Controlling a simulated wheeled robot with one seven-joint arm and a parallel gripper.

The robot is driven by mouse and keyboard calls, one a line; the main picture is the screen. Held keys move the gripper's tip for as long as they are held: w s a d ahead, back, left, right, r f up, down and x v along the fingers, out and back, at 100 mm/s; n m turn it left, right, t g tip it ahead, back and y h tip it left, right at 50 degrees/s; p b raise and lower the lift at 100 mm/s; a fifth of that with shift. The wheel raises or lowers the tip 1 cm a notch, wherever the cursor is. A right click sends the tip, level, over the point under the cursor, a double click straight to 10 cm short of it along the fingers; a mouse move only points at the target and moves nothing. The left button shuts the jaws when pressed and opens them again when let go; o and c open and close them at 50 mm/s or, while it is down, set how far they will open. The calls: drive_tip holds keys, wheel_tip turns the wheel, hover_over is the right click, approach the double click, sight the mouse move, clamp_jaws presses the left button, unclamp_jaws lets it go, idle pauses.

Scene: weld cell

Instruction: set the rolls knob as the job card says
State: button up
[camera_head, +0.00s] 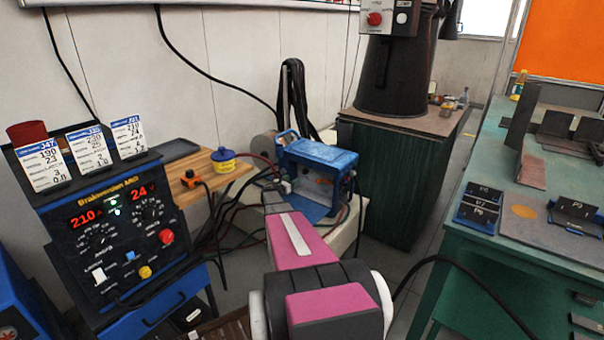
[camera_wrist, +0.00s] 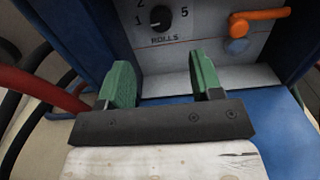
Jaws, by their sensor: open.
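The black rolls knob (camera_wrist: 160,17) is on a light grey panel at the top of the wrist view, above the word ROLLS. The numbers 1, 2 and 5 show around it; the top of the dial is cut off, and its setting is unclear. My gripper (camera_wrist: 160,72) is open and empty, its two green fingers pointing at the panel below the knob, apart from it. In the head view the blue feeder box (camera_head: 325,158) stands beyond my arm, which hides my gripper. Three job cards (camera_head: 86,150) stand on the welder (camera_head: 112,235); their last lines are small.
An orange lever (camera_wrist: 258,18) sits right of the knob. Blue box walls flank my gripper, with a red cable (camera_wrist: 40,88) at left. The welder displays 210 and 24. A green bench (camera_head: 490,265) stands at right.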

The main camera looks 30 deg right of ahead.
sight(304, 172)
drive_tip(key=x, duration=1)
drive_tip(key=shift+d, duration=0.3)
drive_tip(key=c, duration=0.9)
